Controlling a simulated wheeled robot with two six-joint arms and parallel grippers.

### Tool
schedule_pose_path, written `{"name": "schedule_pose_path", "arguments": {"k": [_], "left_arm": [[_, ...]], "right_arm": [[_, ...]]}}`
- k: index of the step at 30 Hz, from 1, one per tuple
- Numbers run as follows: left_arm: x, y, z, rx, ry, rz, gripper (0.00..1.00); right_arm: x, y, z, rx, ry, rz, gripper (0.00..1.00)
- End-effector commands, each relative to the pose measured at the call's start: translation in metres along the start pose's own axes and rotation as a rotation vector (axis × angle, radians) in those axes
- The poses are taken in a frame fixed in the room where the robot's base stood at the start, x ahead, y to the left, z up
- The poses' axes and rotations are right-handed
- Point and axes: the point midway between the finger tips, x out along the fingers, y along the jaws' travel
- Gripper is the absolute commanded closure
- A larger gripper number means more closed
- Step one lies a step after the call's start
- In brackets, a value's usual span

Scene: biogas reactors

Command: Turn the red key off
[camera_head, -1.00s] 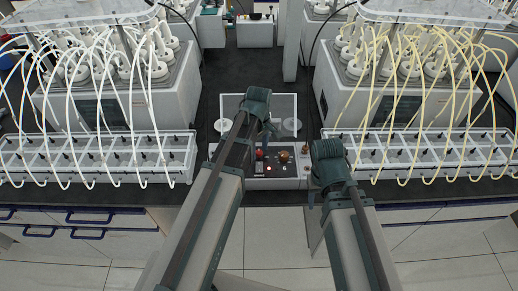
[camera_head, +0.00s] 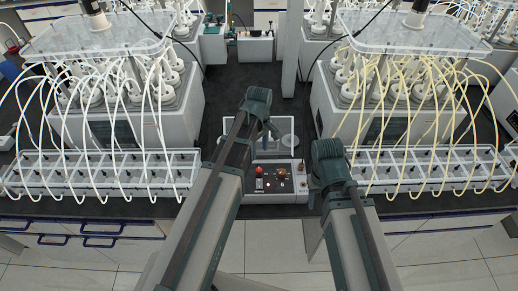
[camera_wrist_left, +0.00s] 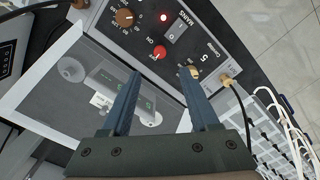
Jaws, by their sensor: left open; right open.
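The red key, a round red knob (camera_head: 259,170), stands upright on the left part of a grey control box. In the left wrist view the red knob (camera_wrist_left: 160,53) is beyond the fingertips, roughly in line with the gap between them. My left gripper (camera_wrist_left: 161,75) is open and empty, its two blue fingers apart and not visibly touching the knob. In the head view my left gripper (camera_head: 268,130) hangs behind the box, over its tray. My right gripper (camera_head: 312,196) is at the box's right front side; its fingers are mostly hidden by its wrist.
The box also has a brown dial (camera_wrist_left: 125,18), a mains switch (camera_wrist_left: 175,32), a lit red lamp (camera_wrist_left: 163,17) and a brass fitting (camera_wrist_left: 228,80). Tube-filled racks (camera_head: 100,175) and (camera_head: 430,170) flank it. Reactors (camera_head: 125,115) stand behind.

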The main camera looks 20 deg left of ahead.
Motion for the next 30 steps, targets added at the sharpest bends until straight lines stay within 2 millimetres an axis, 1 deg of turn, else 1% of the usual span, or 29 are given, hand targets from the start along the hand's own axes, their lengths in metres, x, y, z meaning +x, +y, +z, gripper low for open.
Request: {"name": "schedule_pose_path", "arguments": {"k": [1, 6, 9, 24, 26, 29, 30], "left_arm": [[-0.016, 0.0, 0.0, 0.0, 0.0, 0.0, 0.39], [-0.03, 0.0, 0.0, 0.0, 0.0, 0.0, 0.39], [-0.033, 0.0, 0.0, 0.0, 0.0, 0.0, 0.39], [-0.03, 0.0, 0.001, 0.004, 0.0, 0.0, 0.39], [-0.026, -0.002, 0.006, 0.035, 0.001, -0.002, 0.39], [-0.008, -0.011, 0.032, 0.194, 0.006, -0.013, 0.39], [0.002, -0.017, 0.046, 0.293, 0.01, -0.02, 0.39]], "right_arm": [[-0.015, 0.002, 0.001, 0.002, 0.0, -0.001, 0.5], [-0.03, 0.003, 0.002, 0.006, 0.0, -0.001, 0.5], [-0.032, 0.003, 0.002, 0.007, 0.0, -0.002, 0.5], [-0.03, 0.003, 0.002, 0.007, 0.0, -0.001, 0.5], [-0.026, 0.002, 0.002, 0.007, 0.0, -0.001, 0.5], [-0.008, 0.001, 0.0, 0.005, 0.0, -0.001, 0.5], [0.002, 0.0, 0.0, 0.005, 0.0, -0.001, 0.5]]}}
